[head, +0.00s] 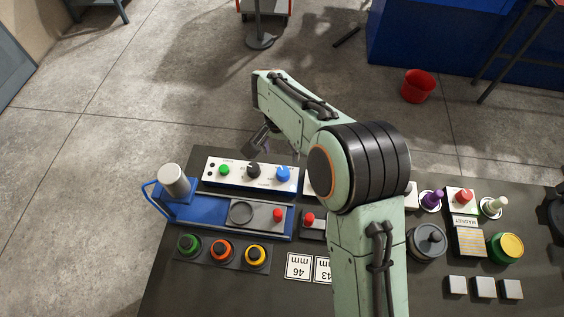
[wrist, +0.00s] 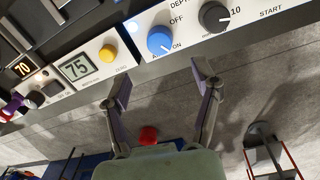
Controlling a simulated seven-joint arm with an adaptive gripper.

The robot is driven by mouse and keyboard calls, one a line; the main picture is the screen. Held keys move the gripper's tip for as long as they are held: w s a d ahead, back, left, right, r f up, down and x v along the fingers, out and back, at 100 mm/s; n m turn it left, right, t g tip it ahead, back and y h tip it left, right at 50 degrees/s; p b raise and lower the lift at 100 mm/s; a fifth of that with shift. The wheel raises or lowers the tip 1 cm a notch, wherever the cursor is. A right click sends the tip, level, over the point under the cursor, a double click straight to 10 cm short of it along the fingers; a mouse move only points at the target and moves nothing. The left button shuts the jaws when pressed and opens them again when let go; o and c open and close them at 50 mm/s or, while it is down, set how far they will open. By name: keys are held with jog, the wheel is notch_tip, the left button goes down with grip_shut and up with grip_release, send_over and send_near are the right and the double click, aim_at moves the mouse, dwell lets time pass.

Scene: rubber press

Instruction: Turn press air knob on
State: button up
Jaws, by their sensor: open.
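The blue knob (head: 283,174) sits at the right end of a white control panel (head: 236,183). In the wrist view the blue knob (wrist: 160,40) shows close up, with an OFF label above right of it and an ON label below right. In the head view my gripper (head: 259,144) is partly hidden by my arm, just beyond the panel's far edge.
A black knob (head: 253,171) and a green button (head: 224,170) share the panel. The blue press (head: 178,209) stands in front of it. Open floor lies beyond the table.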

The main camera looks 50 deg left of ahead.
notch_tip(320, 180, up, 4)
jog(key=shift+s+a+r, duration=0.1)
dwell(0.6)
